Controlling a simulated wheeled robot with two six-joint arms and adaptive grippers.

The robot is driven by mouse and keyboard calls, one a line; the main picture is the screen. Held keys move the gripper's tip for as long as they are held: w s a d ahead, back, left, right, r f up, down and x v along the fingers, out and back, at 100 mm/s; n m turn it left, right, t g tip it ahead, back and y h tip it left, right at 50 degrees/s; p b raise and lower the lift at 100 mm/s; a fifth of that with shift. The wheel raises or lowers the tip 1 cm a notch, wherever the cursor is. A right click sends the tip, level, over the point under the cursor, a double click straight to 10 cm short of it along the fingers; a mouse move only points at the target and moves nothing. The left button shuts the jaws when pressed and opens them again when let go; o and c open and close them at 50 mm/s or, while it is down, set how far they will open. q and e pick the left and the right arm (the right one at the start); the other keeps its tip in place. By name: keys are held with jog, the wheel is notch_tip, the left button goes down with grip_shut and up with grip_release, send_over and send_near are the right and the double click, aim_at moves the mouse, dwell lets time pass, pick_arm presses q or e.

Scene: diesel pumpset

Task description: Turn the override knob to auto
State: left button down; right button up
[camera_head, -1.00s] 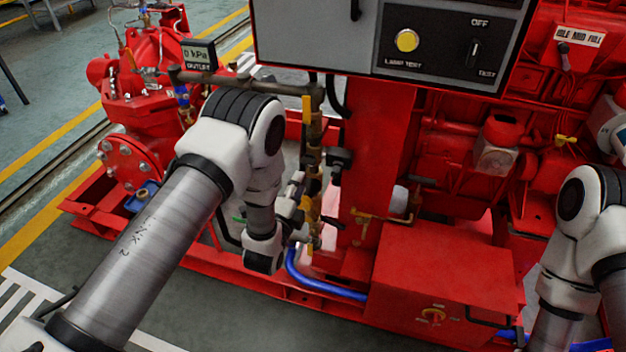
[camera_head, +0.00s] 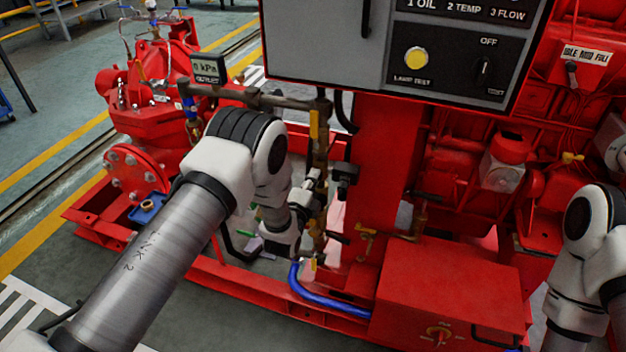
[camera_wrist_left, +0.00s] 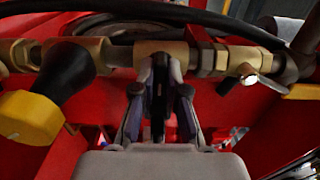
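A black rotary knob (camera_head: 485,72) sits on the control panel (camera_head: 455,75), with OFF above it; the lower label is too small to read. I cannot tell whether it is the override knob. My left gripper (camera_head: 314,180) is low and left of the panel, close to the vertical pipe with brass fittings (camera_head: 320,150). In the left wrist view the fingers of my left gripper (camera_wrist_left: 160,75) are close together in front of the brass pipe (camera_wrist_left: 205,60), with a dark strip between them. Whether they hold something is unclear. My right gripper is out of view.
A black part with a yellow end (camera_wrist_left: 30,115) juts from the pipe, left of the fingers. A black hose (camera_wrist_left: 150,12) crosses above. A blue hose (camera_head: 325,303) runs below. Open floor lies at left.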

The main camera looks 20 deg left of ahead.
pick_arm(q)
jog(key=shift+n, duration=0.4)
jog(key=n, duration=0.3)
jog(key=shift+n, duration=0.3)
jog(key=n, duration=0.4)
jog(key=shift+b, duration=0.35)
jog(key=n, duration=0.5)
jog(key=shift+n, duration=2)
jog(key=c, duration=1.2)
grip_release()
